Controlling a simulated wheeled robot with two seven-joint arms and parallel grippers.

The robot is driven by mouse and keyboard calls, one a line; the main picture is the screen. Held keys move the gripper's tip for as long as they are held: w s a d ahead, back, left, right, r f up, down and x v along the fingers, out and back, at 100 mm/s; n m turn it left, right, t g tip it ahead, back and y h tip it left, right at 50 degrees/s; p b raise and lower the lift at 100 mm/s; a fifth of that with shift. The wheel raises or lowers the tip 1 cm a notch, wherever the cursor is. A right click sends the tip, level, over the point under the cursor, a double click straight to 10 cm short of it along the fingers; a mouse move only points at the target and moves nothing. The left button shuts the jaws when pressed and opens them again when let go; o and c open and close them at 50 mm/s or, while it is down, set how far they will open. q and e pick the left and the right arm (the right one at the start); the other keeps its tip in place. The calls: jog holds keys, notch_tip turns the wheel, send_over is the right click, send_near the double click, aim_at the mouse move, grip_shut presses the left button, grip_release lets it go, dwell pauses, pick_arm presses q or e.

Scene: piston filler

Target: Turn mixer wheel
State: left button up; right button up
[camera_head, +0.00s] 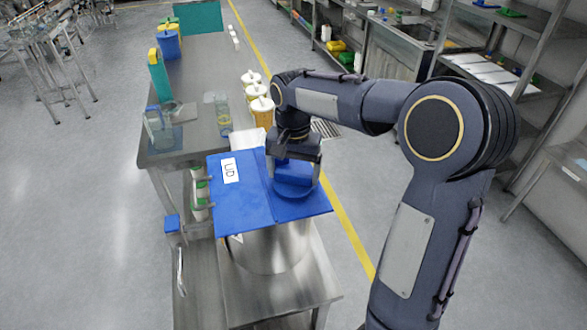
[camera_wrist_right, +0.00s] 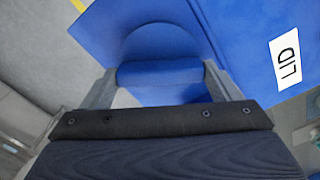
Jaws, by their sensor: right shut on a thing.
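The blue mixer wheel (camera_head: 295,190) is a round disc on the right half of the blue lid (camera_head: 235,205), over the steel hopper (camera_head: 270,250). In the right wrist view the mixer wheel (camera_wrist_right: 160,41) shows a raised bar across it. My right gripper (camera_head: 293,163) points down over the wheel. In the wrist view the fingers of my right gripper (camera_wrist_right: 160,75) are at both ends of the bar, shut on it. Part of the wheel is hidden by the gripper. My left gripper is not in view.
A steel table (camera_head: 215,75) runs behind the hopper, with white-lidded jars (camera_head: 262,110), clear containers (camera_head: 160,130) and a blue bin (camera_head: 168,44). Shelving (camera_head: 520,60) stands at the right. The floor between is open.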

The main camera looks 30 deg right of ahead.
aim_at(294, 173)
jog(key=shift+m, duration=0.5)
jog(key=o, duration=0.9)
jog(key=shift+c, duration=0.2)
jog(key=shift+r, duration=3.95)
